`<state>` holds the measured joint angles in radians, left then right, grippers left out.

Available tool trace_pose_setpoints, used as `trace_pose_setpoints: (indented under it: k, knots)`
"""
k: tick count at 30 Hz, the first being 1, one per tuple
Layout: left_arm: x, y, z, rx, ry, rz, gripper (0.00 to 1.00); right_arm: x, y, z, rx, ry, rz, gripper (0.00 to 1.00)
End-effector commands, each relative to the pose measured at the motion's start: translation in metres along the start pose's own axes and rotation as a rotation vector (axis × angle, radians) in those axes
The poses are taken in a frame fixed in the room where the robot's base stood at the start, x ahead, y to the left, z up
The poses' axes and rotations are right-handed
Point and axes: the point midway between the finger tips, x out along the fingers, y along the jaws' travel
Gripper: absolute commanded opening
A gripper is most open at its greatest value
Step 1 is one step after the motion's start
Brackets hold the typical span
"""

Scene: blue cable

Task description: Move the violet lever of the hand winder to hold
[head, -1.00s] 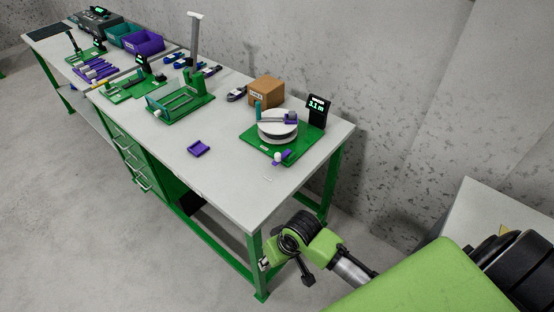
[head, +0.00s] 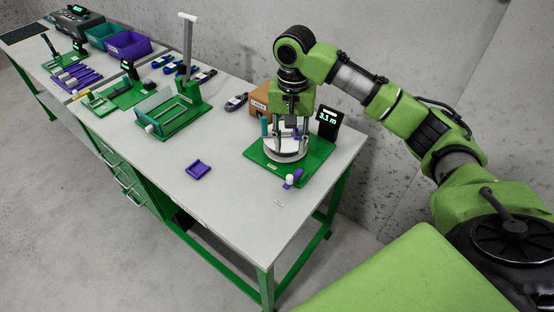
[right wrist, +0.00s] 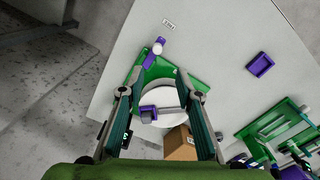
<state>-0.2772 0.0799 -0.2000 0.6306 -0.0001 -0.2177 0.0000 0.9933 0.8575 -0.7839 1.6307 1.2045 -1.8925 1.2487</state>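The hand winder has a green base (head: 314,158) and a white drum (head: 283,154), near the right end of the bench. Its violet lever (head: 298,175) with a white knob (head: 290,180) is at the base's front edge. In the right wrist view the lever (right wrist: 149,61) and its knob (right wrist: 158,48) are at the upper left of the drum (right wrist: 158,103). My right gripper (head: 290,138) points down over the drum. Its fingers (right wrist: 160,95) are spread apart with nothing between the tips. My left gripper is not in view.
A black display reading 3.1 m (head: 329,122) stands at the winder's back right. A cardboard box (head: 261,101) is behind the winder. A violet tray (head: 198,170) lies to its left. A green fixture (head: 176,120) stands farther left. The bench front is mostly clear.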

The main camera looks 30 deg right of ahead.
Motion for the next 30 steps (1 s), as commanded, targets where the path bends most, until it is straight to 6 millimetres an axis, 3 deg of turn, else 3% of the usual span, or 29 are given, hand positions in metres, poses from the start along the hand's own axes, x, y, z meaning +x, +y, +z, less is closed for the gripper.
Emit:
trace_pose_setpoints:
  k: [2, 4, 12, 14, 17, 24, 30]
  knots:
    - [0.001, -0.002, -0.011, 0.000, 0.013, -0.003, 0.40, -0.004, 0.003, -0.003, 0.024, -0.003, 0.001, 0.32]
    - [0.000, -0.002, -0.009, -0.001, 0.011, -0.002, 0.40, -0.001, 0.004, -0.004, 0.030, -0.005, 0.002, 0.32]
    - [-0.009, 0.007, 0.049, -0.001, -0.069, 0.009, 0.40, 0.045, 0.004, -0.003, 0.027, -0.006, 0.004, 0.32]
    - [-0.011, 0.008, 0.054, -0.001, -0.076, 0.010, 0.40, 0.058, 0.004, -0.002, 0.026, -0.007, 0.004, 0.32]
    - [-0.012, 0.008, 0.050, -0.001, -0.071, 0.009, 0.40, 0.080, 0.004, -0.002, 0.026, -0.006, 0.003, 0.32]
    - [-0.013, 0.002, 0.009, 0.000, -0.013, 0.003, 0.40, 0.118, 0.003, -0.003, 0.026, -0.004, 0.001, 0.32]
    - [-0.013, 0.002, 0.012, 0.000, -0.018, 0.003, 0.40, 0.131, 0.003, -0.003, 0.024, -0.003, 0.000, 0.32]
